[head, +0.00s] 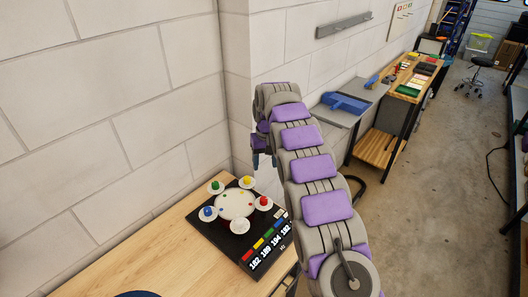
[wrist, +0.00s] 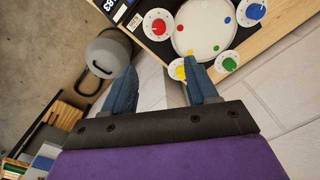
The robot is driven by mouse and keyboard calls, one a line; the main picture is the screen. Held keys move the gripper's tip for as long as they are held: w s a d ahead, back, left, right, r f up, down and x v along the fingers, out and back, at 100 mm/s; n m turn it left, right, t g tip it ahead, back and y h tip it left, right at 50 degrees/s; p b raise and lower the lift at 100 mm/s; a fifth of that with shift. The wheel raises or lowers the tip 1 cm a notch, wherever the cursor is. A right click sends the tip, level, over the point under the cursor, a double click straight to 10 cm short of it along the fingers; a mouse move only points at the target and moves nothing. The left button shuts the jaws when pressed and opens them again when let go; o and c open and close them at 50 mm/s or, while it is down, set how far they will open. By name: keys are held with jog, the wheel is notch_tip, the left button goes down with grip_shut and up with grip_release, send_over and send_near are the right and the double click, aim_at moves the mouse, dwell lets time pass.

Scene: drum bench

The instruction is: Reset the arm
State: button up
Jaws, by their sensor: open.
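My arm reaches out from the lower right of the head view, its gripper (head: 261,160) hanging at the far end, above and to the right of the drum board. In the wrist view my gripper (wrist: 160,82) shows two blue fingers spread apart with nothing between them. The black drum board (head: 204,227) lies on the wooden bench (head: 155,245) against the wall. It carries a round white drum pad (head: 235,205) with coloured dots, ringed by white dials with coloured knobs. The pad also shows in the wrist view (wrist: 206,24), beyond the fingertips.
White block walls stand close behind the bench and form a corner. A second wooden bench (head: 395,148) with a blue tool (head: 345,103) on its grey end stands further back. A grey rounded object (wrist: 108,52) stands on the floor in the wrist view.

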jog(key=s+d+r+m+b, duration=0.1)
jog(key=s+d+r, duration=0.2)
jog(key=s, duration=0.4)
jog(key=s+d+r+b, duration=0.1)
jog(key=s+d+r, duration=0.2)
jog(key=s, duration=0.5)
jog(key=s+d+r+m, duration=0.1)
jog(key=s+d+r, duration=0.2)
jog(key=s, duration=0.4)
jog(key=s+f+b, duration=0.1)
jog(key=s+f, duration=0.1)
jog(key=s, duration=0.8)
jog(key=s+d+f+g, duration=0.1)
jog(key=s+f, duration=0.2)
jog(key=s, duration=0.7)
jog(key=s+d+f+b, duration=0.1)
jog(key=s+f, duration=0.1)
jog(key=s, duration=0.8)
jog(key=shift+s+d+f+m+g+b, duration=0.15)
jog(key=shift+s+f+m+g+b, duration=0.1)
jog(key=shift+s+m+g+b, duration=0.1)
jog(key=shift+w, duration=0.1)
